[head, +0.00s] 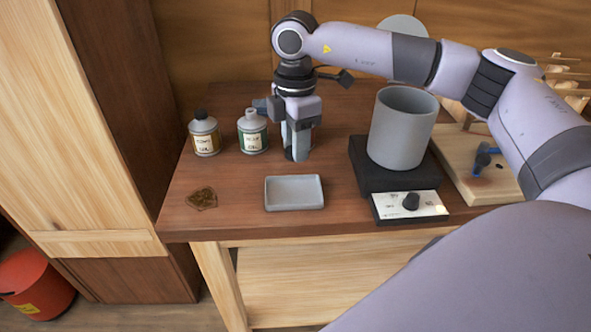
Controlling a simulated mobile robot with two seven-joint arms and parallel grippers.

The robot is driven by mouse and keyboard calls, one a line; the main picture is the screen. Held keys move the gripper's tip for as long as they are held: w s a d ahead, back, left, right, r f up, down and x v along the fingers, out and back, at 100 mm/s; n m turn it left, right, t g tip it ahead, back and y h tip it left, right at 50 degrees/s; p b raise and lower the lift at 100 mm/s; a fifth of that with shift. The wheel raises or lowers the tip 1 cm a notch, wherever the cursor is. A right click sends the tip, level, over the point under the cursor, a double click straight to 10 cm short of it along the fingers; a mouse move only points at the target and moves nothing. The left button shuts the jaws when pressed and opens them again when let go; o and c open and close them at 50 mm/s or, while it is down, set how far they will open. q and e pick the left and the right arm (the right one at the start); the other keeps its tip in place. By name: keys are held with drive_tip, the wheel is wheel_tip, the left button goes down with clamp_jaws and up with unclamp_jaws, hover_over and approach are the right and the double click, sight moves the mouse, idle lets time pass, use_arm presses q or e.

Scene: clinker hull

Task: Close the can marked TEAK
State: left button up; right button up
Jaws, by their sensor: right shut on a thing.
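Two small cans stand at the back left of the bench. The left can (205,137) has a black cap and a yellowish label. The can beside it (252,135) has a green label and a grey top with no black cap on it. The lettering is too small to tell which is marked TEAK. My right gripper (298,153) points down just right of the green-labelled can, apart from it. Its jaws are shut on a small grey thing, largely hidden by the fingers. My left gripper is not in view.
A shallow grey tray (294,205) lies in front of my right gripper. A brown stain-like patch (202,198) is at the front left. A large grey pot (402,137) stands on a black hotplate (370,182) to the right. A wooden board (458,172) lies beyond it.

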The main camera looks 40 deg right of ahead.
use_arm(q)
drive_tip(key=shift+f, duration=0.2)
use_arm(e)
wheel_tip(320, 180, up, 10)
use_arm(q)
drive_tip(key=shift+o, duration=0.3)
use_arm(e)
drive_tip(key=shift+f, duration=0.1)
